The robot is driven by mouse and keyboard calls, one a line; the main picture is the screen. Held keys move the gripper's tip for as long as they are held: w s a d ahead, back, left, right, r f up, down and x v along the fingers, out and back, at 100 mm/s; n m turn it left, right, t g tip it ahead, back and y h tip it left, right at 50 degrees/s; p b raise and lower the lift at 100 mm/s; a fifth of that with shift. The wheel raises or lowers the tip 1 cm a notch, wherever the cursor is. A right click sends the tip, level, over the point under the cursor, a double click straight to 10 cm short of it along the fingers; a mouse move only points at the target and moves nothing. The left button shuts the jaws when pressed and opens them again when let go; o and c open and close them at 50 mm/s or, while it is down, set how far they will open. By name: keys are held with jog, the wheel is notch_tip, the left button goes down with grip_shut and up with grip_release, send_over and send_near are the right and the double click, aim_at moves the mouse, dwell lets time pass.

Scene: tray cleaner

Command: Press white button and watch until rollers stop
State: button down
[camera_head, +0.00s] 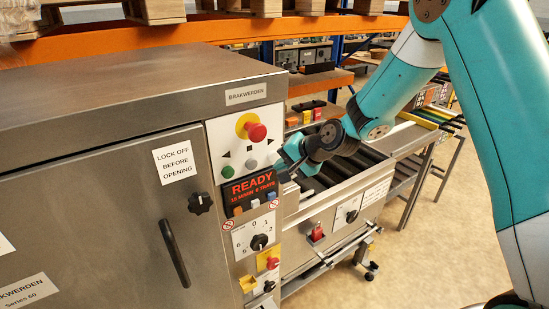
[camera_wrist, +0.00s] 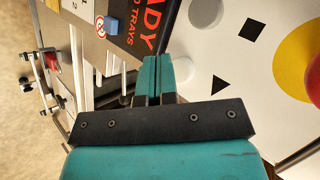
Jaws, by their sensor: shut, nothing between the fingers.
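The control panel (camera_head: 246,124) is on the steel machine's front in the head view. A pale, whitish round button (camera_head: 251,164) sits below a black square, right of a green button (camera_head: 228,171). My gripper (camera_head: 284,167) is shut and empty at the panel's right edge, just right of the pale button. In the wrist view, my shut fingertips (camera_wrist: 152,60) point at the panel near a black triangle (camera_wrist: 219,87). They hide the spot beside it, and contact cannot be told. The dark rollers (camera_head: 335,178) lie right of the machine, partly behind my arm. Their motion cannot be told.
A red mushroom button on a yellow base (camera_head: 257,131) is above the symbols. The display (camera_head: 250,190) reads READY. Small coloured switches and a rotary knob (camera_head: 259,242) sit lower. A door handle (camera_head: 174,253) juts out left. Floor at the right is clear.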

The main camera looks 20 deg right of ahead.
jog(key=shift+w, duration=0.15)
jog(key=shift+w+a, duration=0.15)
jog(key=shift+w, duration=0.15)
